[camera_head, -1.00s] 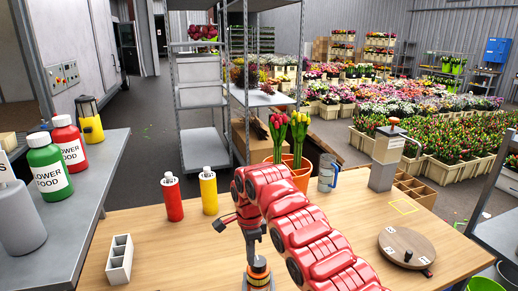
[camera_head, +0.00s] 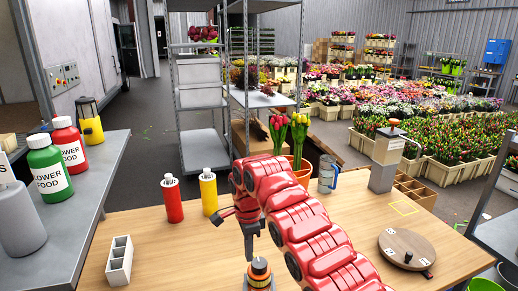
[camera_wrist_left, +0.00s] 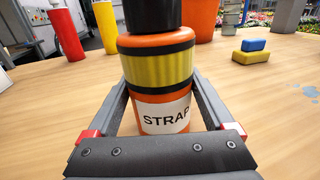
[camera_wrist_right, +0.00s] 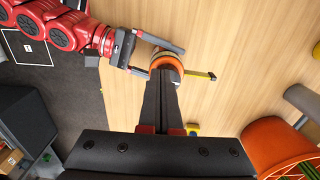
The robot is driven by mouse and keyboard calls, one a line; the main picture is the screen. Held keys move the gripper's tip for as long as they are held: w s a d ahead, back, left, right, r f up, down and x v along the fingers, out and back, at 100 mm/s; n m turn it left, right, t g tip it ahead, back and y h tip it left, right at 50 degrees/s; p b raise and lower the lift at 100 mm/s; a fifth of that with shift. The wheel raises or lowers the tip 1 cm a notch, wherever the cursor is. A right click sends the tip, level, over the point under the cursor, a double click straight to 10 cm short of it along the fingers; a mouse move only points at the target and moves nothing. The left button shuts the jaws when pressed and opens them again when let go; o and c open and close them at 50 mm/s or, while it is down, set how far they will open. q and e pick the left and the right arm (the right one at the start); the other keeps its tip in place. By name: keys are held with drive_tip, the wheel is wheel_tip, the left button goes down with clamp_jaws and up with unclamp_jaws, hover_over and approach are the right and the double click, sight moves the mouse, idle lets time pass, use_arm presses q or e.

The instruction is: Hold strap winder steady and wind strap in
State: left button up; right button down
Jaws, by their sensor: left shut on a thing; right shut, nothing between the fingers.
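The strap winder (camera_head: 259,272) is a round orange body with a dark top, upright at the table's front edge. The left wrist view shows its yellow wound band and STRAP label (camera_wrist_left: 165,117). My left gripper's fingers (camera_wrist_left: 165,108) are closed on both sides of its lower body. In the right wrist view my left gripper (camera_wrist_right: 150,56) reaches the winder (camera_wrist_right: 165,62) from the upper left, and a short yellow strap end (camera_wrist_right: 197,74) with a dark tip sticks out. My right gripper (camera_wrist_right: 168,76) is shut and empty, its fingers hiding part of the winder; whether they touch cannot be told.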

wheel_tip(320, 180, down, 5)
drive_tip(key=shift+f, duration=0.2)
use_arm(q)
drive_tip(key=shift+a, duration=0.1)
use_arm(e)
drive_tip(key=shift+w+d, duration=0.45)
drive_tip(key=shift+d, duration=0.05)
idle(0.9)
drive_tip(key=shift+s+a+r, duration=0.15)
drive_tip(key=shift+s+a, duration=0.05)
drive_tip(key=shift+s, duration=0.05)
drive_tip(key=r, duration=0.5)
drive_tip(key=shift+a+r, duration=0.2)
drive_tip(key=shift+r, duration=0.2)
use_arm(q)
drive_tip(key=o, duration=1.5)
